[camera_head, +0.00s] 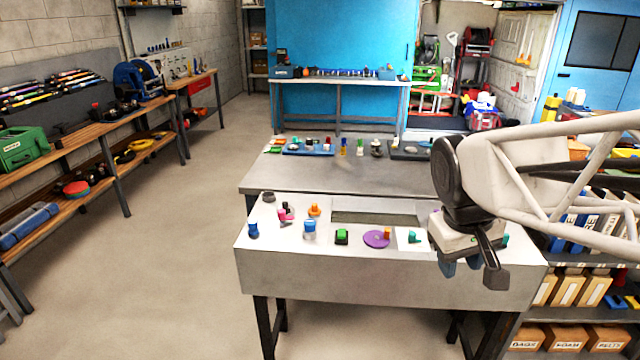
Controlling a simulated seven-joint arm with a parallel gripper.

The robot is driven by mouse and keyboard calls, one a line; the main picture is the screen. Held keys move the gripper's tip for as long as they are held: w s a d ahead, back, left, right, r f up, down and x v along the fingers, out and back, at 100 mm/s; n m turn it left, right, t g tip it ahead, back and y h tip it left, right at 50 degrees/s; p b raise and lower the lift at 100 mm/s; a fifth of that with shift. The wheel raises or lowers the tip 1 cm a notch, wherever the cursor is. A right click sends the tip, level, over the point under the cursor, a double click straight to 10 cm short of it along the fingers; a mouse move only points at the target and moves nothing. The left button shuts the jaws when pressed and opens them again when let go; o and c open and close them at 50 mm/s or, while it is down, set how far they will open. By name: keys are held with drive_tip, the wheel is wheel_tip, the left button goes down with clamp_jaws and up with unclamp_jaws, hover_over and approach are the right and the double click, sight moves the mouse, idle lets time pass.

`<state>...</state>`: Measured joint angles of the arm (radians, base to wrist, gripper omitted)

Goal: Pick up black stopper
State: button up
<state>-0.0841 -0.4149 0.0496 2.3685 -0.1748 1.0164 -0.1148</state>
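Several small stopper-like items stand on the pale front worktop (300,262). A small black piece (288,207) stands at the back left, just behind a pink one (284,216). A low dark grey round piece (268,197) sits further left near the back edge. A black-based piece with a green top (342,237) stands near the front middle. I cannot tell for certain which one is the black stopper. My gripper (470,268) hangs at the front right of the worktop, well to the right of these pieces. Its fingers are seen at an angle, and no held object is clear.
A blue piece (253,230), an orange one (314,210) and a purple disc (377,240) stand close by. A rectangular recess (375,217) lies behind them. A grey bench (330,177) with trays adjoins the back. My arm covers the right end of the worktop.

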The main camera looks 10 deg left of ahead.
drive_tip(key=w+a+r+n+h, duration=0.1)
drive_tip(key=w+a+n, duration=0.15)
drive_tip(key=w, duration=0.65)
drive_tip(key=n+t+h, duration=0.2)
drive_tip(key=n+h, duration=0.5)
drive_tip(key=n, duration=0.6)
hover_over(285, 207)
drive_tip(key=s+d, duration=0.9)
wheel_tip(285, 207, down, 14)
drive_tip(key=r, duration=0.1)
drive_tip(key=w+a+f+n, duration=0.1)
drive_tip(key=w+a+f, duration=0.1)
drive_tip(key=a+f, duration=0.2)
drive_tip(key=w+a+f+n+t+h, duration=0.1)
drive_tip(key=w+a+f+n, duration=0.1)
drive_tip(key=a+f, duration=0.3)
drive_tip(key=w+a+f+n+t+h, duration=0.1)
drive_tip(key=w+a+f, duration=0.1)
drive_tip(key=a+f, duration=0.2)
drive_tip(key=shift+w+a+f+n, duration=0.1)
drive_tip(key=shift+w+a+n, duration=0.1)
drive_tip(key=shift+a, duration=0.65)
drive_tip(key=shift+w+a+f+n, duration=0.1)
drive_tip(key=shift+a+n, duration=0.05)
drive_tip(key=shift+a, duration=0.7)
drive_tip(key=shift+x, duration=1.25)
drive_tip(key=shift+d, duration=0.2)
